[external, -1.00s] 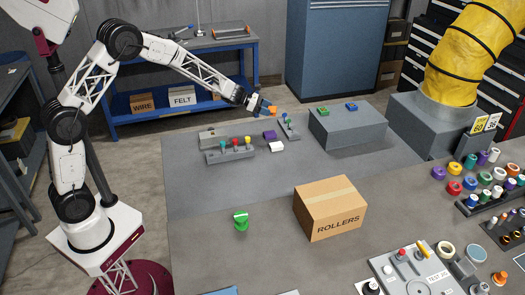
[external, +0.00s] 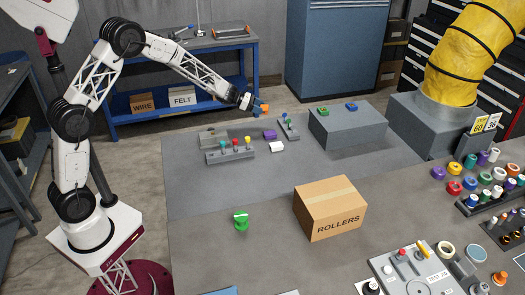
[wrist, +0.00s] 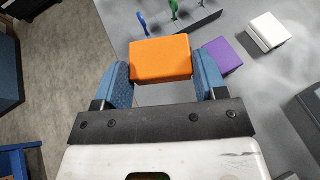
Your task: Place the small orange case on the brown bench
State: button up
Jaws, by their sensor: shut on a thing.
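The small orange case (external: 264,108) is a plain block held in my gripper (external: 254,104), above the far edge of the table. In the wrist view, the orange case (wrist: 160,58) lies between the two blue fingers of my gripper (wrist: 164,76), which is shut on it. The large table has a darker grey back section (external: 190,185) and a slightly browner front section (external: 265,262). The front section looks like the brown bench, though its colour is close to grey. The case is well away from that front section.
A ROLLERS carton (external: 330,208) and a green object (external: 240,221) stand on the front section. A purple block (external: 269,134), white block (external: 277,147), pegged rack (external: 230,154) and grey box (external: 347,126) occupy the back section. The front section's left middle has free room.

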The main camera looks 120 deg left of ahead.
send_over(259, 126)
jog(key=shift+d+f, duration=0.1)
jog(key=shift+f, duration=2.45)
jog(key=shift+f, duration=1.85)
jog(key=shift+f, duration=0.15)
jog(key=o, duration=0.9)
jog(key=shift+o, duration=0.2)
jog(key=shift+v, duration=6)
jog(key=shift+w+d, duration=0.1)
